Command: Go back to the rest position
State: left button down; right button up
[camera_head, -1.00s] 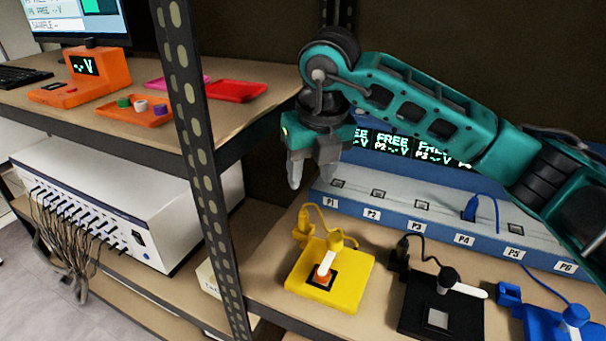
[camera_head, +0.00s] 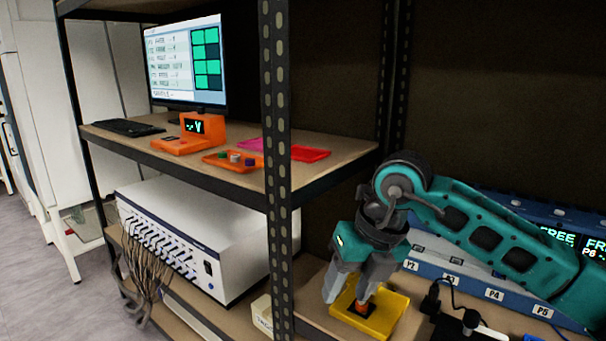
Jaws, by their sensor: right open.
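My right gripper (camera_head: 350,293) is open, with its fingers apart and pointing down. In the head view it overlaps the back of the yellow block (camera_head: 392,317) on the lower shelf; I cannot tell how high it is above the block. No object shows between the fingers. An orange piece (camera_head: 361,309) on the block's dark square shows just below them. The gripper and arm hide the block's yellow plug and cable and the left end of the blue-edged charging station (camera_head: 494,295). My left gripper is not in view.
A shelf post (camera_head: 277,150) stands left of my right arm. The upper shelf holds a monitor (camera_head: 190,65), keyboard (camera_head: 128,127), orange device (camera_head: 190,137) and trays (camera_head: 310,154). A white box with cables (camera_head: 235,250) sits below. A black block (camera_head: 455,331) lies at the right.

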jog(key=s+a+r+m+g+y+p, duration=0.25)
jog(key=s+a+r+g+y, duration=0.2)
jog(key=s+a+y, duration=0.7)
jog(key=w+d+r+m+t+y+p, duration=0.25)
jog(key=w+m+t+y, duration=0.4)
jog(key=m+t, duration=0.5)
jog(key=w+d+f+m+t+h+p, duration=0.1)
jog(key=d+f+m+t+h+p, duration=0.1)
jog(key=d+f+m+t+h, duration=1)
pick_arm(q)
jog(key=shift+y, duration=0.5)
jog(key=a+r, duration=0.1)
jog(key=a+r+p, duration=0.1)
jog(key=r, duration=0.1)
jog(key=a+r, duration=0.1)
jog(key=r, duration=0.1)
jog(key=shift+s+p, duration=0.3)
jog(key=shift+p, duration=0.05)
pick_arm(e)
jog(key=s+d+f+m+g+h, duration=0.3)
jog(key=s+d+f+m+g, duration=0.1)
jog(key=f, duration=0.4)
jog(key=s+d+f+m+g+h, duration=0.3)
jog(key=s+f+m+g+h, duration=0.1)
jog(key=s+f, duration=0.4)
jog(key=shift+s+d+m+g, duration=0.35)
jog(key=shift+s+m+g, duration=0.1)
jog(key=shift+m+g, duration=0.55)
